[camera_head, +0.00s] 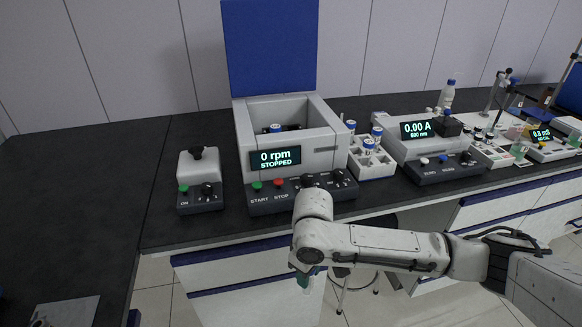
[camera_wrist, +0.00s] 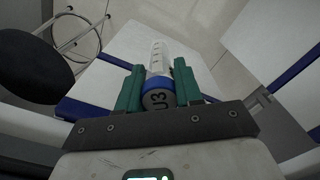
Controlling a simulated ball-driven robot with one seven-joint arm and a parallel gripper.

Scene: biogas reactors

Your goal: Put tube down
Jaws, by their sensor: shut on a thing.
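My gripper (camera_wrist: 158,88) has green fingers and is shut on a tube (camera_wrist: 159,58). The tube has a blue cap marked U3 and a clear body with graduation marks. In the head view my gripper (camera_head: 306,278) hangs in front of the bench's front edge, below the bench top, and the tube is mostly hidden by my wrist. A white rack (camera_head: 372,169) stands on the bench, right of the centrifuge, with several blue-capped tubes in it. The centrifuge (camera_head: 243,137) has its blue lid up, and a blue-capped tube shows inside.
The centrifuge display reads 0 rpm STOPPED. A small mixer (camera_head: 199,167) stands at its left, a photometer (camera_head: 398,137) right of the rack. The dark bench top (camera_head: 90,200) is free at the left. A stool (camera_wrist: 35,70) is below the bench.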

